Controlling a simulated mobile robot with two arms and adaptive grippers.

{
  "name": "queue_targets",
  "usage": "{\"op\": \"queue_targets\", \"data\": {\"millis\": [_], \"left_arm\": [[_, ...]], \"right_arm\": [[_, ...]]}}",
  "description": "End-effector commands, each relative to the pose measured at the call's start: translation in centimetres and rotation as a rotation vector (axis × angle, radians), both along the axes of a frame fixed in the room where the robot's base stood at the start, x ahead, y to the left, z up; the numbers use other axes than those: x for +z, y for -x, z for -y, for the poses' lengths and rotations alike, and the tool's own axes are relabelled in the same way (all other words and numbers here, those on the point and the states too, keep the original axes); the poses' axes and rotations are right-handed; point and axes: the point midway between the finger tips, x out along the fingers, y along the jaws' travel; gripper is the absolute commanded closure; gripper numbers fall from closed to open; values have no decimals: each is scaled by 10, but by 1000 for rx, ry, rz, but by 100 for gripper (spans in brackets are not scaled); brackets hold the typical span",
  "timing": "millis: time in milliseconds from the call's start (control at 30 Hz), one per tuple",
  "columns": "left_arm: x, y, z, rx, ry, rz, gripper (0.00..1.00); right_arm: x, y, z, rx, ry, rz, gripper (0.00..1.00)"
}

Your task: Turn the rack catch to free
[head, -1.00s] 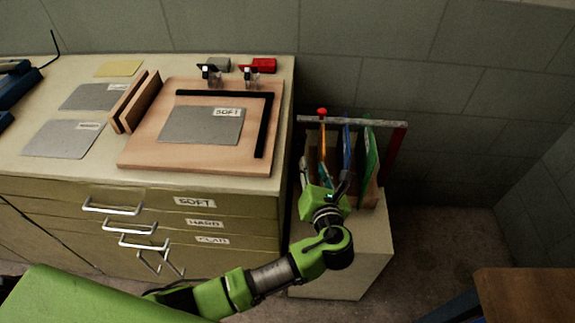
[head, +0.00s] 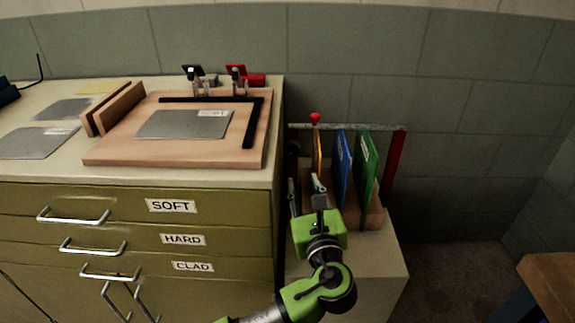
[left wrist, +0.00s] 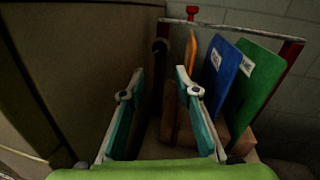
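The rack holds an orange, a blue (head: 343,160) and a green (head: 366,165) folder upright in a wooden base (head: 373,217). A pale bar (head: 360,127) runs across its top, with a red post (head: 394,165) at the right end. A red knob (head: 315,118), which looks like the catch, stands on the bar near its left end; the left wrist view shows it too (left wrist: 192,12). My left gripper (head: 304,186) is open and empty, in front of the rack's left side and below the knob. In the left wrist view its fingers (left wrist: 160,78) are apart, touching nothing visible. My right gripper is not in view.
The rack stands on a pale cabinet (head: 385,265). The drawer cabinet (head: 140,250) is close on the left of my arm, with a wooden board (head: 110,157) and metal sheet on top. A table corner (head: 555,285) is at lower right. The tiled wall is behind.

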Motion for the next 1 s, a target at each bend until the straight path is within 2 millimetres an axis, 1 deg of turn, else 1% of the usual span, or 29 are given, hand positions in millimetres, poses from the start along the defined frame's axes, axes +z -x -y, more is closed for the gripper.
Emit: {"op": "queue_targets", "data": {"millis": [167, 400, 500, 600, 700, 800, 1000], "left_arm": [[1, -27, -6, 4, -2, 1, 71], [0, -78, -15, 4, -4, 1, 71], [-1, -97, -19, 4, -3, 0, 71], [0, -112, -21, 3, -4, 0, 71], [-1, -122, -23, 3, -4, -2, 71], [0, -128, -24, 3, -3, -2, 71], [0, -131, -25, 2, -2, -3, 71]], "right_arm": [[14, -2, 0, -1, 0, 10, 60], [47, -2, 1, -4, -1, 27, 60], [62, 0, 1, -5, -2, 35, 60], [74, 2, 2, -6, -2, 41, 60], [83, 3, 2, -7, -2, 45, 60], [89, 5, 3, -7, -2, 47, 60], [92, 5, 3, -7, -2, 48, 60]]}}
